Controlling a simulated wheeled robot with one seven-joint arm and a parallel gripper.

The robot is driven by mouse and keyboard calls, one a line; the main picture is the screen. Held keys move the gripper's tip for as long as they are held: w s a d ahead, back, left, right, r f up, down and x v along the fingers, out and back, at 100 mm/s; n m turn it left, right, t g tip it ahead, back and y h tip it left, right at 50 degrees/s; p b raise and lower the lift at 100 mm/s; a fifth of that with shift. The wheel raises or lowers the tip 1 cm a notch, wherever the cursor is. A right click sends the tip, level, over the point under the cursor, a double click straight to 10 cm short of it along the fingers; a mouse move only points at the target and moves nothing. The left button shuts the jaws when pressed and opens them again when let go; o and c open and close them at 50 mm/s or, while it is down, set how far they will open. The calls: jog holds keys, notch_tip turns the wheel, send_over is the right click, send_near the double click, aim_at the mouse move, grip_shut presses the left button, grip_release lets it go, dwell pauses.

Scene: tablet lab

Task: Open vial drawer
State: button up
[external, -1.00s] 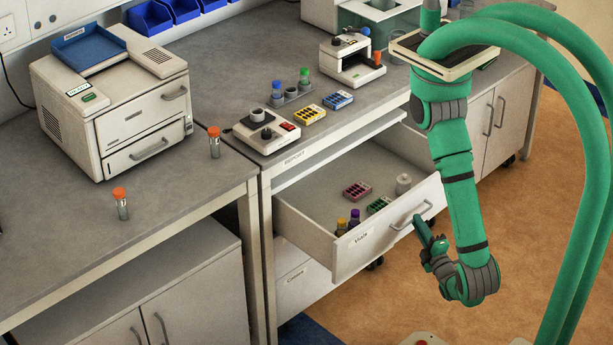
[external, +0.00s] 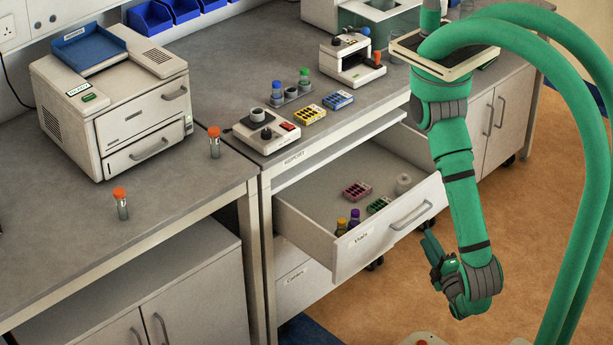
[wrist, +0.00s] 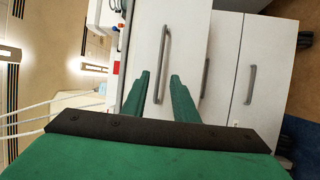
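The drawer labelled Vials (external: 350,255) stands pulled out from under the bench, with its inside showing. Its grey bar handle (external: 411,215) is on the front panel. My gripper (external: 432,243) is just below and in front of this handle, apart from it and empty. In the wrist view my gripper (wrist: 160,78) has its two green fingers spread, and the handle (wrist: 161,65) shows between and beyond them. Dark vials with yellow and purple caps (external: 348,220), a pink rack (external: 357,190), a green rack (external: 378,204) and a white container (external: 403,183) are in the drawer.
A closed lower drawer (external: 300,287) sits beneath, partly hidden by the open one. The bench top (external: 235,90) holds a white machine (external: 115,110), small devices and orange-capped vials. Floor (external: 400,305) in front of the drawer is clear around my arm.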

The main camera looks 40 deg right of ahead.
jog(key=v, duration=0.3)
jog(key=shift+s, duration=0.2)
dwell(0.4)
